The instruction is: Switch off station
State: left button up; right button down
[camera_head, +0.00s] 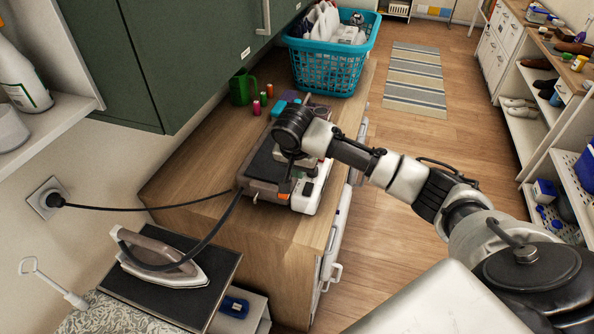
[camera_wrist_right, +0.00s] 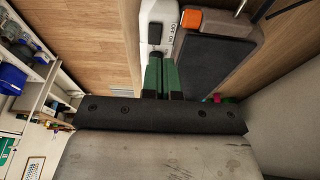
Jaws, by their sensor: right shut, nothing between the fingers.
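The station (camera_head: 265,185) is a grey-brown unit with a dark top, lying on the wooden counter. Its white side panel (camera_head: 305,199) carries a dark rocker switch; in the right wrist view the switch (camera_wrist_right: 155,33) sits beside an "OFF ON" label. I cannot tell which way the rocker is tipped. An orange part (camera_wrist_right: 191,19) is next to the panel. My right gripper (camera_wrist_right: 162,57) has its green fingers shut and empty, tips over the white panel just short of the switch; contact with the panel is unclear. My left gripper is not in view.
An iron (camera_head: 160,262) rests on a dark pad at lower left, corded to the station. Another cord runs to the wall socket (camera_head: 47,198). A green mug (camera_head: 241,90), spools and a blue laundry basket (camera_head: 331,62) stand farther back. Green cabinets overhang the counter's left side.

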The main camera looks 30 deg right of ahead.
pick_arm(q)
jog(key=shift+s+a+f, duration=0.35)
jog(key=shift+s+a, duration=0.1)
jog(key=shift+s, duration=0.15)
pick_arm(e)
jog(key=shift+s+a+r, duration=0.25)
jog(key=shift+a+r, duration=0.05)
jog(key=shift+r, duration=0.2)
jog(key=shift+s+a+r, duration=0.2)
jog(key=shift+a+r, duration=0.1)
jog(key=shift+r, duration=0.15)
jog(key=shift+s+a, duration=0.1)
